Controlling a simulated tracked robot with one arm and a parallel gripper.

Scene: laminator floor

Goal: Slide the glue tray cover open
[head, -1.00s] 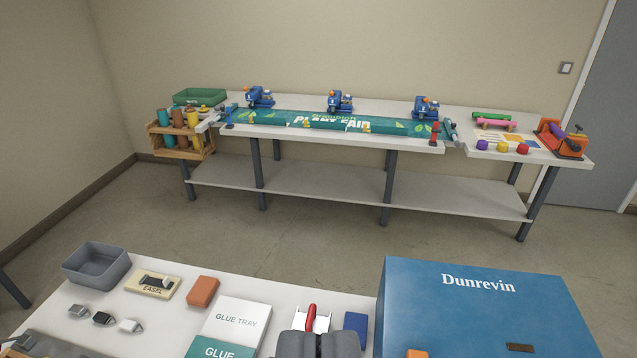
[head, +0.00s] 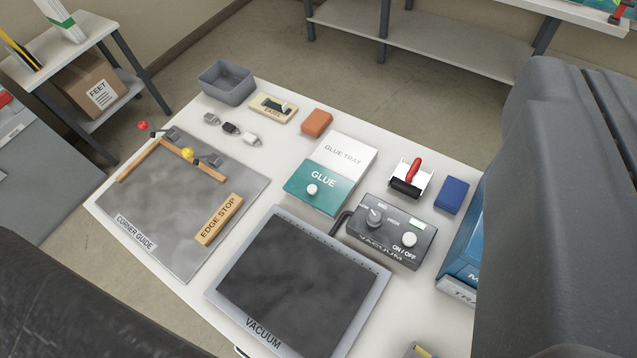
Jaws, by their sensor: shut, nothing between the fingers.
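The glue tray (head: 345,152) is a white box labelled "GLUE TRAY" in the middle of the white table. The white labelled part behind the cover is in plain sight. My gripper's fingers do not show. Large dark grey parts, likely of my own arm, fill the right side and the lower left corner, well apart from the tray.
The vacuum plate (head: 300,290) lies in front of the tray, and the vacuum control box (head: 392,228) to its right. A roller on a white stand (head: 411,180) and a blue block (head: 451,195) are farther right. An orange block (head: 316,123) stands behind left; the corner guide board (head: 165,205) is left.

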